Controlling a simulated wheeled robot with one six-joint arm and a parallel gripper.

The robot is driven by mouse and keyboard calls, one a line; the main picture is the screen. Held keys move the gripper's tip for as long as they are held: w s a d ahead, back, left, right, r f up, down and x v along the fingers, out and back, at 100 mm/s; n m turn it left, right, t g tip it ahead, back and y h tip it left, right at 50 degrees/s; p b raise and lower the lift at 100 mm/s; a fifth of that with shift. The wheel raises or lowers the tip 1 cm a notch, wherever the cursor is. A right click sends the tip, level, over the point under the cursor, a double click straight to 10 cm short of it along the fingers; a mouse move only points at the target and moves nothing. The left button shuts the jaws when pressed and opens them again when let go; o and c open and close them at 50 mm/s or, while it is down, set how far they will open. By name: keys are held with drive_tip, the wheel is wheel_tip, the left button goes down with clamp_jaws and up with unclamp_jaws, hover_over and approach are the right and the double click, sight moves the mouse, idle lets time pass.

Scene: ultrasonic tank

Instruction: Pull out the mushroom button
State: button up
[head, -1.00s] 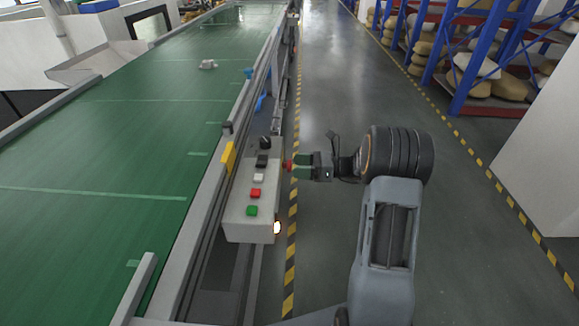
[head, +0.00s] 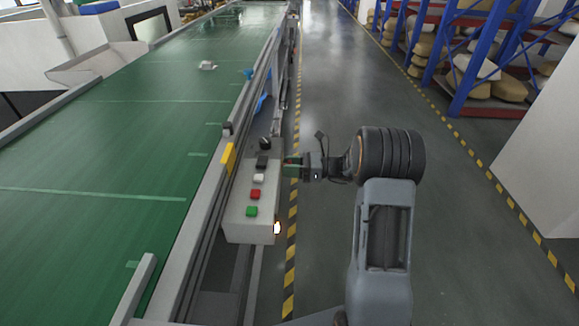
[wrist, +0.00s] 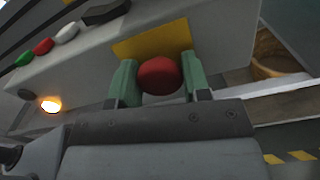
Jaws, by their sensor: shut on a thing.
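The red mushroom button (wrist: 160,76) sits on a yellow plate (wrist: 152,40) on the side of the grey control box (head: 236,224). In the wrist view my gripper (wrist: 158,82) has one green finger on each side of the button, shut on it. In the head view my gripper (head: 291,166) reaches the right side of the box from the right, and its fingers mostly hide the button.
The box top carries green (head: 252,211), red (head: 256,194), white (head: 258,179) and black controls. A lit lamp (head: 277,227) is on its side. The green conveyor (head: 110,150) runs along the left. Open floor (head: 330,90) lies to the right, with shelves beyond.

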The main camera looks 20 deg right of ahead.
drive_tip(key=c, duration=0.7)
drive_tip(key=shift+s+d+p, duration=0.1)
drive_tip(key=shift+d+p, duration=0.45)
drive_tip(key=shift+p, duration=0.1)
drive_tip(key=o, duration=0.8)
drive_tip(key=shift+o, duration=1.1)
drive_tip(key=shift+d, duration=0.2)
drive_tip(key=shift+o, duration=1.3)
drive_tip(key=shift+a, duration=0.15)
drive_tip(key=v, duration=1.4)
